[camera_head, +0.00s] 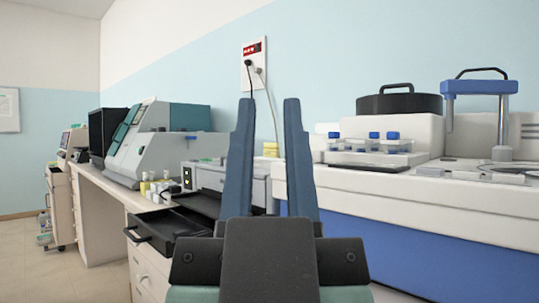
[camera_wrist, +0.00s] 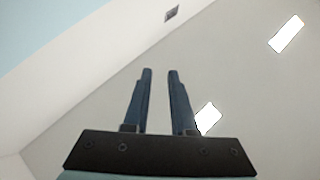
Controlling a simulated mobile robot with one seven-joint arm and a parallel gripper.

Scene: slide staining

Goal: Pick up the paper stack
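My gripper (camera_head: 269,110) is raised in front of the body camera, its two blue fingers pointing up and apart with nothing between them. In the wrist view my gripper (camera_wrist: 160,75) is likewise open and empty, with only ceiling and wall behind it. I cannot make out a paper stack in either view. Part of the bench behind my gripper is hidden by its fingers and palm.
A large white-and-blue machine (camera_head: 430,215) fills the right. Open floor (camera_head: 50,272) lies at the far left.

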